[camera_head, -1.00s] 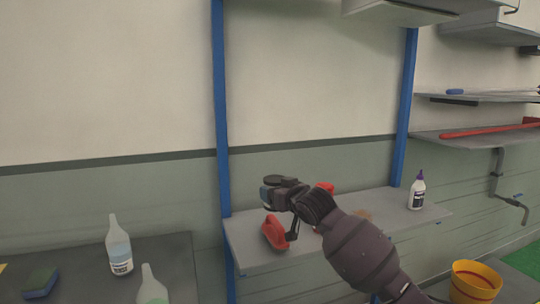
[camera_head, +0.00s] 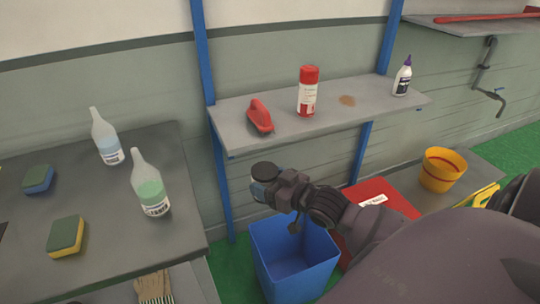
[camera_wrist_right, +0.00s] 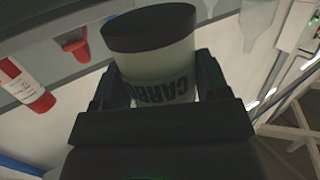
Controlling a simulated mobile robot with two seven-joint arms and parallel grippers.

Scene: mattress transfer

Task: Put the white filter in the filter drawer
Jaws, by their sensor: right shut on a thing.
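My right gripper (camera_head: 284,188) is shut on a small jar (camera_head: 262,183) with a dark lid and holds it above a blue bin (camera_head: 292,266). In the right wrist view the jar (camera_wrist_right: 155,62) sits between the two fingers; its body is pale, its lid black, and its label reads partly "CARB" or "CARD". I see no clear white filter and no filter drawer in these views. My left gripper is not in view.
A grey shelf (camera_head: 330,113) between blue posts holds a red brush (camera_head: 260,117), a red-capped canister (camera_head: 308,92) and a white bottle (camera_head: 402,78). A yellow bucket (camera_head: 442,170) stands right, beside a red box (camera_head: 385,198).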

